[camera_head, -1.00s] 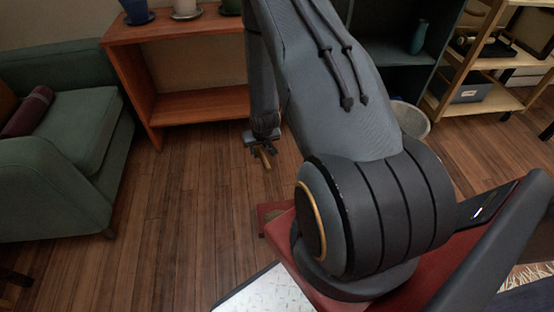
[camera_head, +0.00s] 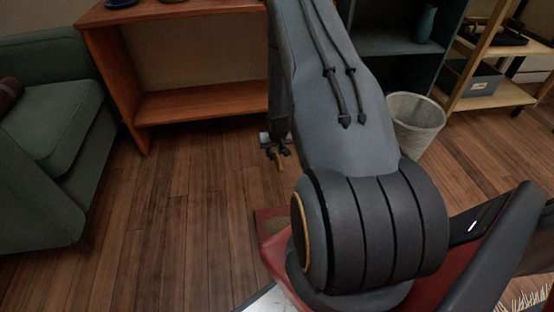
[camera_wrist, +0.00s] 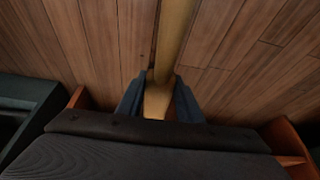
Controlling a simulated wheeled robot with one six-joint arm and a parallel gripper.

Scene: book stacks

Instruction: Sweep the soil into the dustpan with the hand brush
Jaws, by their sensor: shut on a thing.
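My gripper (camera_head: 277,150) hangs over the wooden floor, in front of the orange-brown shelf. It is shut on a pale wooden handle (camera_head: 281,163), which I take to be the hand brush's. In the wrist view my two dark fingers (camera_wrist: 159,88) pinch this yellowish handle (camera_wrist: 174,32), which runs up out of the top of the picture. No bristles can be made out. I see no soil and no dustpan in these views.
The orange-brown shelf (camera_head: 200,100) stands behind my gripper. A green sofa (camera_head: 50,130) is at the left, a pale waste basket (camera_head: 415,122) at the right. A dark cabinet (camera_head: 385,43) and a wooden rack (camera_head: 497,90) stand at the back right. The floor (camera_head: 150,210) between is clear.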

